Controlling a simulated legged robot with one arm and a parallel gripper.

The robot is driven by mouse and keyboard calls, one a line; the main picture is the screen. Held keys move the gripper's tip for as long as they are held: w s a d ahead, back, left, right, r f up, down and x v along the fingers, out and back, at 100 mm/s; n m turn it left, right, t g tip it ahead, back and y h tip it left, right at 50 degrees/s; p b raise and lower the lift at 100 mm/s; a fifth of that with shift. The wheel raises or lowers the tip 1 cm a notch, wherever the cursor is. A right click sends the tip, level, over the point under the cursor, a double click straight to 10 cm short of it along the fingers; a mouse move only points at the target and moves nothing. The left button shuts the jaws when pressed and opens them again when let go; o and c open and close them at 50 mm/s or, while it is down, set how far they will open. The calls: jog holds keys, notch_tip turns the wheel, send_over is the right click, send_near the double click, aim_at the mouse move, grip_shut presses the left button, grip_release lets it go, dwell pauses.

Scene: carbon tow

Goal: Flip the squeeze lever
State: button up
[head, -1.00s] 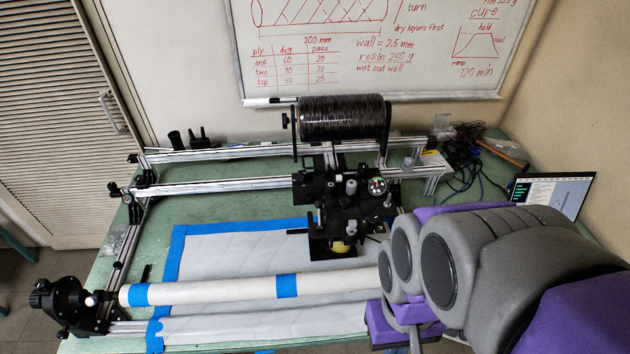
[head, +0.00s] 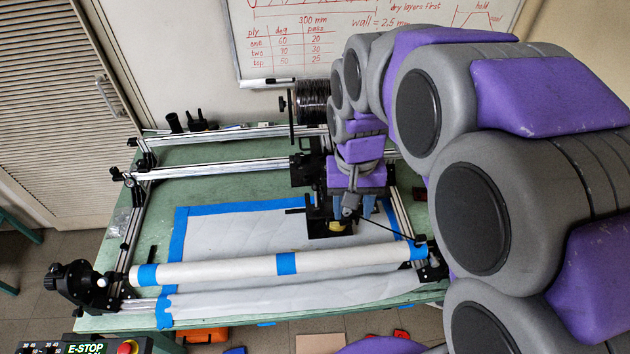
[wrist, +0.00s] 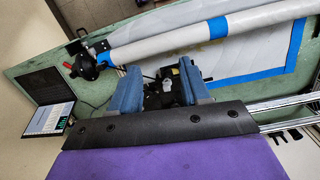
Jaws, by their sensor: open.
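The black winding carriage (head: 302,172) stands on the rails at the middle of the bench, largely hidden behind my arm in the head view. A thin black bar (head: 295,211) sticks out left from its lower part; I cannot tell whether this is the squeeze lever. My gripper (head: 352,208) is at the carriage's front, pointing down. In the wrist view my gripper (wrist: 160,66) has its two blue fingers apart, with black carriage parts (wrist: 168,88) showing between them. No contact can be made out.
A white mandrel tube (head: 220,271) with blue tape lies across the front, above a blue-taped white sheet (head: 230,230). Aluminium rails (head: 225,170) run behind. A black tow spool (head: 312,101) stands at the back. A laptop (wrist: 48,120) shows in the wrist view.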

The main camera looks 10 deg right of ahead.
jog(key=m+t+p, duration=0.1)
jog(key=m+p, duration=0.1)
jog(key=p, duration=0.3)
send_over(315, 187)
jog(key=w, duration=0.1)
notch_tip(315, 187, down, 17)
jog(key=shift+s+f, duration=0.1)
grip_shut()
dwell(0.5)
